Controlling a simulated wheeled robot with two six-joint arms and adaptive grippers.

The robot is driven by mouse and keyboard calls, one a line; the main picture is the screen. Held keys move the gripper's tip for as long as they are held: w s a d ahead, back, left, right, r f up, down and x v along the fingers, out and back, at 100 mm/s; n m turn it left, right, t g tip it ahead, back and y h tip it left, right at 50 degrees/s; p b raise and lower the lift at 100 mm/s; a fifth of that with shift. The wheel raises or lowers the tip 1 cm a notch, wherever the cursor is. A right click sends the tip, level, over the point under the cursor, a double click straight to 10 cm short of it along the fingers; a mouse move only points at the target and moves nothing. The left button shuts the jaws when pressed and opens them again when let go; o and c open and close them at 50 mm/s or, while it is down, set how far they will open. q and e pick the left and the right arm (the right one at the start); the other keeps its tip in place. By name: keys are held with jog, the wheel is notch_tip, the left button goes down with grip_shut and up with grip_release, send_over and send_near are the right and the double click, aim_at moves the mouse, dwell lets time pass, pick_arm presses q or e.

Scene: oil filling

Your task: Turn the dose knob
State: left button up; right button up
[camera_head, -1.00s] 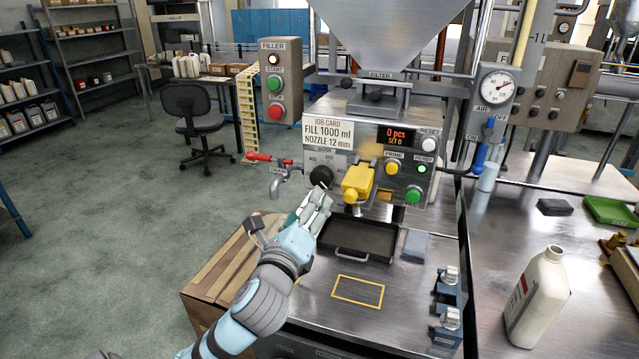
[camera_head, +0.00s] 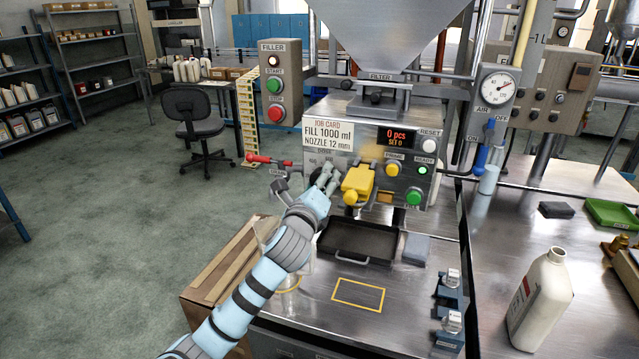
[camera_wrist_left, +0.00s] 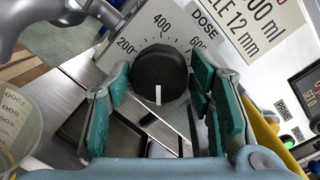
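The dose knob (camera_wrist_left: 160,72) is a round black knob with a white pointer mark, on the filler's front panel (camera_wrist_left: 140,30). In the left wrist view the mark points down, away from the printed numbers 200, 400 and 600 around the upper side. My left gripper (camera_wrist_left: 161,80) is open, with one green-padded finger on each side of the knob. A gap shows on the left; the right finger is very close, and contact is unclear. In the head view my left gripper (camera_head: 326,180) covers the knob. My right gripper is not in view.
A yellow nozzle part (camera_head: 357,182) sits right of the knob, and a red-handled drain tap (camera_head: 268,160) left. Below are a black tray (camera_head: 358,240) and a yellow-outlined square (camera_head: 358,294). A clear graduated vessel (camera_wrist_left: 18,125) shows at left. A white bottle (camera_head: 541,300) stands right.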

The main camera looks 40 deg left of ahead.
pick_arm(q)
jog(key=c, duration=0.6)
